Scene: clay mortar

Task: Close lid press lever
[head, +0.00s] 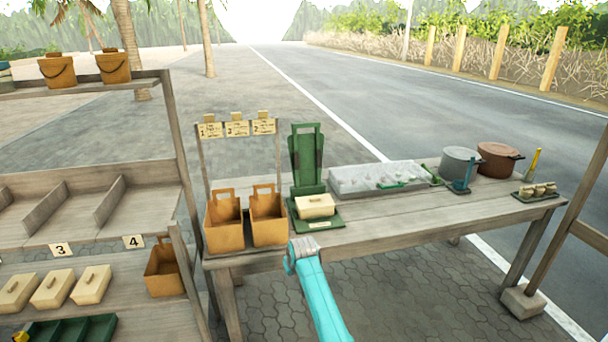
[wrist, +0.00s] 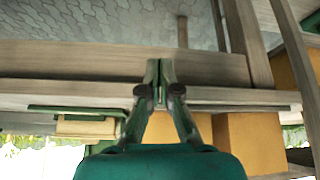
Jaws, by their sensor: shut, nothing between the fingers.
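The green press (head: 305,150) stands on the table with its tall handled lever plate upright, leaning back. A cream lidded box (head: 315,206) sits on the press's green base (head: 326,222). In the wrist view, which looks upside down, the base edge (wrist: 75,108) and the cream box (wrist: 86,128) show at the left. My gripper (wrist: 160,82) is shut and empty, near the table's front edge and apart from the box. In the head view my cyan arm ends just in front of the press, and the fingertips cannot be made out.
Two orange bins (head: 225,225) stand left of the press; they also show in the wrist view (wrist: 250,142). A grey tray (head: 378,178), a grey pot (head: 460,164) and a brown pot (head: 498,160) are to the right. A shelf rack (head: 90,205) stands at the left.

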